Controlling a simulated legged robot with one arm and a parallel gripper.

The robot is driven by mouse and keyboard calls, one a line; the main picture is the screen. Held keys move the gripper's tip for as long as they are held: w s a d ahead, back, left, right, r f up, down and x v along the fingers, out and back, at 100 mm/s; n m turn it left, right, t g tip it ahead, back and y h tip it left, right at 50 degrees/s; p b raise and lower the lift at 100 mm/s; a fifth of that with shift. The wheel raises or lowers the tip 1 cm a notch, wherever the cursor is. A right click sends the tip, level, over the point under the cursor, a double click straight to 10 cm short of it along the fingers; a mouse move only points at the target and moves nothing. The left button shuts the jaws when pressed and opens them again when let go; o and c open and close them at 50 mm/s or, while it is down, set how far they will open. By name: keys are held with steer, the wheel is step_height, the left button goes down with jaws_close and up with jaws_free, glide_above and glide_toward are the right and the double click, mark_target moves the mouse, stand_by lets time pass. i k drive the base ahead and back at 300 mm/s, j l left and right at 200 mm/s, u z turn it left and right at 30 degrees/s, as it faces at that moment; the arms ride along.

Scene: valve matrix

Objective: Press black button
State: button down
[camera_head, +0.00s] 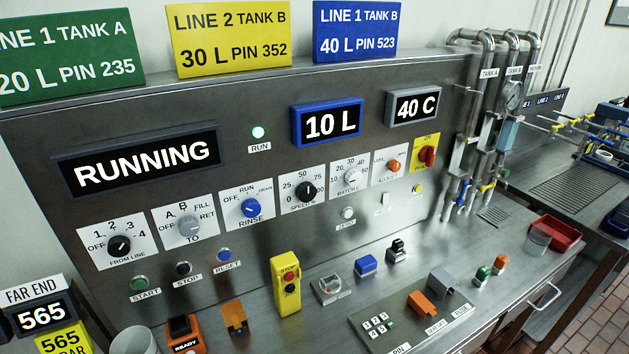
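A black push button (183,268) with a STOP label under it sits on the sloped steel panel. It is between the START button (139,283), which is green, and the blue RESET button (224,254). A yellow pendant box (282,268) stands in front of the panel with a red button on top and a dark button below it. A small black device (397,251) stands on the steel ledge farther right. My gripper does not show in this view.
Rotary knobs such as the FROM LINE selector (119,245) line the panel above the buttons. An orange device (233,317), a blue block (366,266) and a keypad plate (377,323) stand on the ledge. A red tray (561,232) is at the right.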

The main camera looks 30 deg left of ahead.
mark_target(183, 269)
steer(key=u, duration=2.15)
